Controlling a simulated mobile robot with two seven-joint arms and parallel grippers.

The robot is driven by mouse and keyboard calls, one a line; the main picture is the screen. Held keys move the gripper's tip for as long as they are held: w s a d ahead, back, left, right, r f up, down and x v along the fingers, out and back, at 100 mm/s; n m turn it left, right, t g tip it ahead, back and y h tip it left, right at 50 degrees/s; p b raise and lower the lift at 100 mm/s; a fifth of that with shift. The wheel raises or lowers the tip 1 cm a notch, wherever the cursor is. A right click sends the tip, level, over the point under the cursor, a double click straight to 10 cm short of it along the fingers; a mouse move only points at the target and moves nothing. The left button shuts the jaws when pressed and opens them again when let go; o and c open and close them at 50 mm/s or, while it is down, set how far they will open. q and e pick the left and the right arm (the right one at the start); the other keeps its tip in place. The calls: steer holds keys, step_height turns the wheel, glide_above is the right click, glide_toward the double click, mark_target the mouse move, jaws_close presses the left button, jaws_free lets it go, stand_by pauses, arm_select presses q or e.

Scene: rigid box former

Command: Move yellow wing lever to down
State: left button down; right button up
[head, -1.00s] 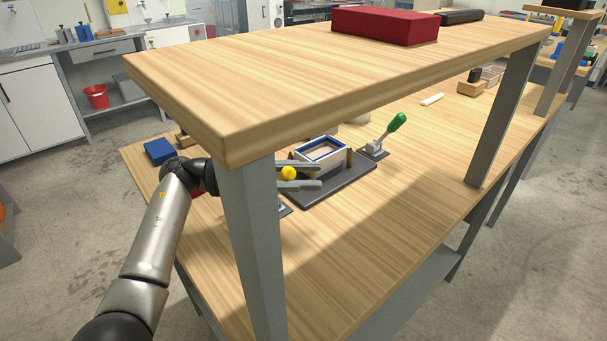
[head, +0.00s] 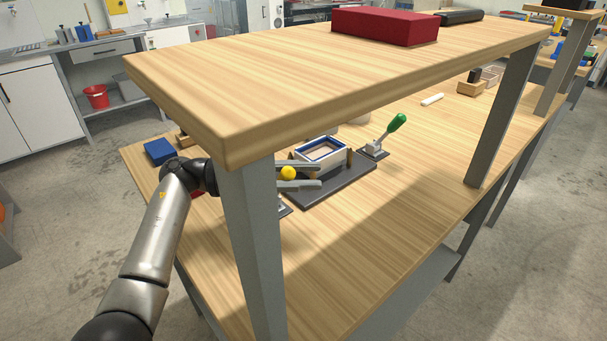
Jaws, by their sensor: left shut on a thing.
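The yellow knob of the wing lever (head: 288,173) shows just right of the grey shelf post, at the left end of the box former (head: 325,191). My left gripper (head: 299,176) reaches in from behind the post, with one finger above and one below the yellow knob, and is shut on it. The lever's shaft is not clearly visible, and the post hides the gripper's body. The former is a dark base plate with a pale box frame with a blue inner edge (head: 320,150). My right gripper is not in view.
The upper shelf (head: 280,75) and its post (head: 250,245) stand close in front of my left arm. A green-handled lever (head: 396,122) stands right of the former. A blue block (head: 159,151) lies at the left. The front of the lower table (head: 370,240) is clear.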

arm_select(q)
steer(key=w+a+r+n+t+h+p, duration=0.1)
steer(key=w+a+r+n+h, duration=0.1)
steer(key=w+a+n+h, duration=0.1)
steer(key=shift+w+a+n+t+p, duration=0.35)
steer(key=shift+w+a+n+t, duration=0.15)
steer(key=shift+n, duration=0.7)
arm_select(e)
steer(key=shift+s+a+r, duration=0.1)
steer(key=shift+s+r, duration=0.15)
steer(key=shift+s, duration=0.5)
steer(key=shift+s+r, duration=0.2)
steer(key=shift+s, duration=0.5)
arm_select(q)
steer(key=shift+r, duration=0.1)
steer(key=c, duration=0.6)
jaws_free()
steer(key=shift+c, duration=0.2)
